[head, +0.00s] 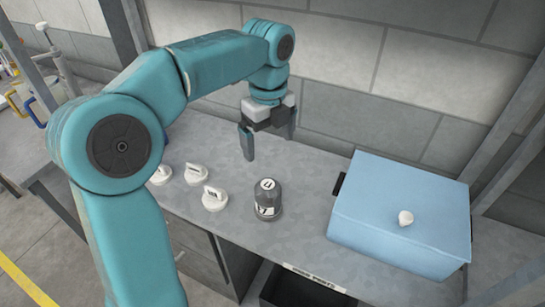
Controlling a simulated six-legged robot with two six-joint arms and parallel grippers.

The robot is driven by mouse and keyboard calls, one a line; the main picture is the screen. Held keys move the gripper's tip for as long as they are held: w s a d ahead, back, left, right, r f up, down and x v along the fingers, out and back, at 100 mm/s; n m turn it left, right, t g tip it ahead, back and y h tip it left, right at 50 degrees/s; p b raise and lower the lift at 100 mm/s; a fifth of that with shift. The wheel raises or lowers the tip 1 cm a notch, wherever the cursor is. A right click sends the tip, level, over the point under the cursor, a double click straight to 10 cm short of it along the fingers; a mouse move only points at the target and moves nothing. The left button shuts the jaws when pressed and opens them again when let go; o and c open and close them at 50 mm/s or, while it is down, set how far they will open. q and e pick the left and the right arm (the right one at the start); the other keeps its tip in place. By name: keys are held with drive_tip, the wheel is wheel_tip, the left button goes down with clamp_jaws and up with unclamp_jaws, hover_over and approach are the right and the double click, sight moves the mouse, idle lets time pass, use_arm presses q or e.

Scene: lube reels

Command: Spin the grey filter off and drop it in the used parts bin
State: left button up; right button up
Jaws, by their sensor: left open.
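The grey filter (267,204), a dark grey canister with a pale label and a light top, stands upright at the middle of the bench. My left gripper (269,148) is open and empty, pointing down above and behind the filter, apart from it. A dark open bin (290,290) shows at the bottom edge, below the bench front, under a white label strip too small to read surely; it looks like the used parts bin. Its inside is mostly cut off. My right gripper is out of view.
Several white round caps with raised handles (214,198) stand left of the filter. A large blue box (405,205) with a white knob (405,218) fills the right of the bench (305,215). A block wall (400,75) closes the back. Bare bench lies between filter and box.

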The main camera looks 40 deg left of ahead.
sight(268, 196)
use_arm(q)
drive_tip(key=f+b, duration=0.1)
drive_tip(key=f, duration=0.5)
drive_tip(key=f+b, duration=0.1)
drive_tip(key=f, duration=0.6)
drive_tip(key=f+b, duration=0.1)
drive_tip(key=f, duration=0.5)
drive_tip(key=shift+s+a+f, duration=0.1)
drive_tip(key=shift+s+f, duration=0.2)
drive_tip(key=shift+w+a+f, duration=0.1)
drive_tip(key=shift+f, duration=0.2)
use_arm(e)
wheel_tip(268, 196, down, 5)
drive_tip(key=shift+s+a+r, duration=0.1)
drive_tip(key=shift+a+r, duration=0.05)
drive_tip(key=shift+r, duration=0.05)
use_arm(q)
drive_tip(key=c, duration=1.3)
drive_tip(key=n+b, duration=0.1)
drive_tip(key=n, duration=0.1)
drive_tip(key=shift+n, duration=1.6)
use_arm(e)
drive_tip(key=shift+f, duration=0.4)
